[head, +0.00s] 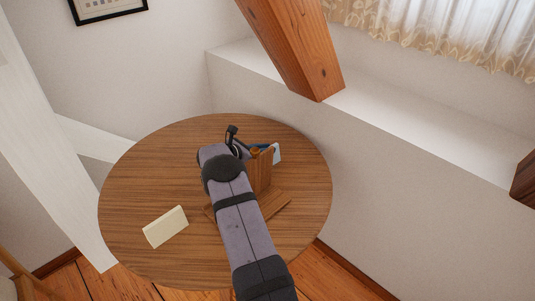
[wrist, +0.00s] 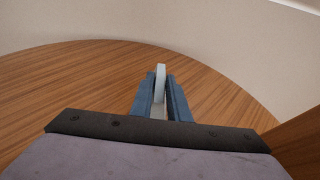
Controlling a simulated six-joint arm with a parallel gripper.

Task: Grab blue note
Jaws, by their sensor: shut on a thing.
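My gripper (head: 264,146) is over the back right part of the round table, just behind a wooden holder; its blue fingers also show in the wrist view (wrist: 161,98). The fingers are shut on a thin, upright, pale bluish piece, which I take as the blue note (wrist: 160,76). It shows edge-on between the fingers and sticks out past their tips. In the head view a pale blue part of the note (head: 277,153) shows right of the fingers. The rest is hidden by the holder and my arm. I cannot tell whether it touches the table.
The wooden holder (head: 264,172), with a flat base, stands beside my arm, partly hidden. A thick timber brace (head: 295,50) slants down behind. The table's left side is mostly clear.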

